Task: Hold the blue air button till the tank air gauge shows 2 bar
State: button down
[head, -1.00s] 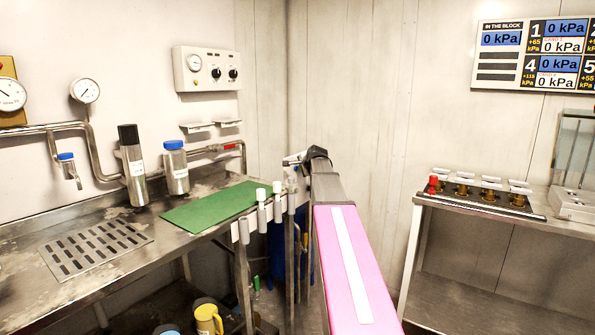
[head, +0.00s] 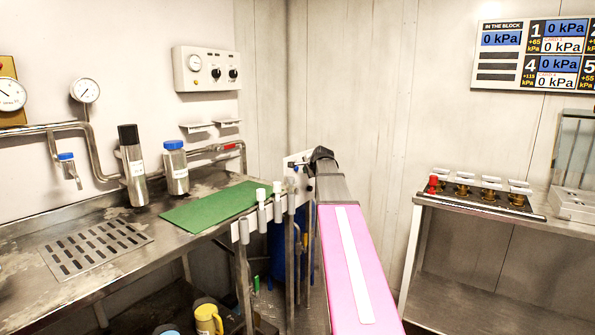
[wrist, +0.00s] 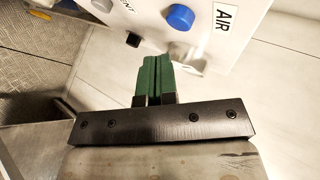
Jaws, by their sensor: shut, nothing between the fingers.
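The blue air button (wrist: 180,17) sits on a white panel (wrist: 198,50) beside an "AIR" label (wrist: 226,19) in the wrist view. My gripper (wrist: 157,72) is shut and empty, its green fingertips together. In the picture they lie below the blue button, apart from it, in front of the panel's lower edge; the exact gap in depth cannot be told. In the head view the white panel (head: 296,162) shows partly behind my arm's end, and my fingers are hidden there. I cannot tell which gauge is the tank air gauge.
A grey button (wrist: 103,5) with a label ending in "ENT" is left of the blue one. In the head view, a steel counter (head: 185,238) with a green mat (head: 212,206) lies left of my arm. Wall gauges (head: 85,89) hang above it. A blue vessel (head: 277,250) stands below the panel.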

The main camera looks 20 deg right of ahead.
jog(key=s+d, duration=0.2)
jog(key=s, duration=0.1)
jog(key=shift+s+d, duration=0.1)
jog(key=shift+d, duration=0.15)
dwell(0.6)
